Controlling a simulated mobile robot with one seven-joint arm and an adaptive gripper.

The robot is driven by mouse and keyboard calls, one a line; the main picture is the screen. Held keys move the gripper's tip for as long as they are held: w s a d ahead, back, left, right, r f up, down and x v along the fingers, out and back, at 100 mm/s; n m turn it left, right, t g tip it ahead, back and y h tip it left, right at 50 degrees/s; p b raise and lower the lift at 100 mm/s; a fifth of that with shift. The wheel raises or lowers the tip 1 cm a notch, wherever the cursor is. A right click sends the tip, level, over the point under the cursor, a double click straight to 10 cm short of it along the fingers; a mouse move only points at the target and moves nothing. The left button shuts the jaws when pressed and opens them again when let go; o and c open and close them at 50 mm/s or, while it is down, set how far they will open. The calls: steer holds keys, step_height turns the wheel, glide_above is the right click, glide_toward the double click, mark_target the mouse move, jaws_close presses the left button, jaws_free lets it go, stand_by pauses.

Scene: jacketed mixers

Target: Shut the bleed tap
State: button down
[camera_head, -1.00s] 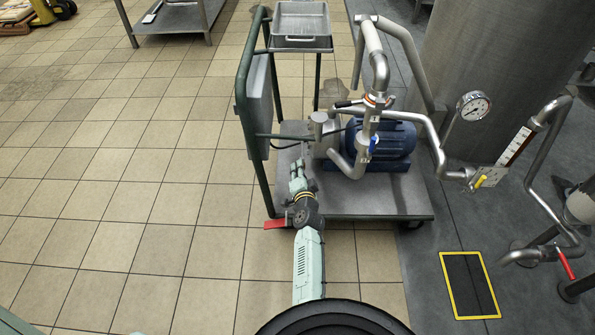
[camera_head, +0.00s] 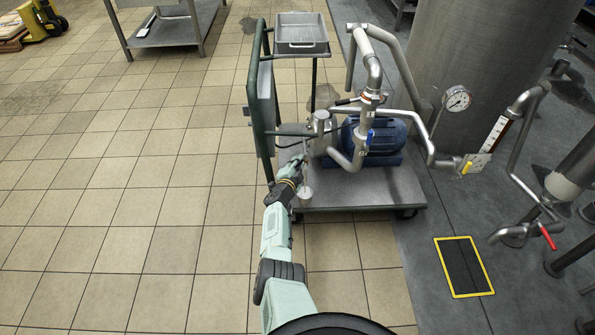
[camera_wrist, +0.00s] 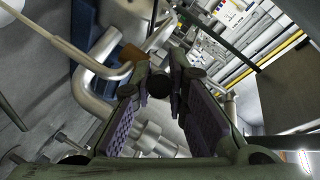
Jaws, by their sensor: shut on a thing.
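My gripper (camera_head: 303,158) is over the left part of the cart, close to the left end of the pump. In the wrist view my gripper (camera_wrist: 166,84) has its two purple-padded fingers converging on a small dark round-ended piece (camera_wrist: 159,86). I cannot tell whether this piece belongs to the bleed tap. No label marks the bleed tap.
The cart deck (camera_head: 375,190) carries a blue motor (camera_head: 380,137) and bent steel pipes. Its green push frame (camera_head: 262,100) stands just left of my gripper. A metal tray (camera_head: 301,32) sits behind. The large tank (camera_head: 470,70) stands right. Tiled floor at left is clear.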

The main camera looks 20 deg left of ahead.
steer(key=m+h+b, duration=0.2)
steer(key=a+h+b, duration=0.1)
steer(key=b, duration=0.1)
steer(key=shift+w+a+f+m, duration=0.1)
steer(key=shift+w+m, duration=0.15)
steer(key=shift+m, duration=0.15)
steer(key=shift+h, duration=0.5)
steer(key=c, duration=1.6)
jaws_free()
steer(key=shift+o, duration=0.2)
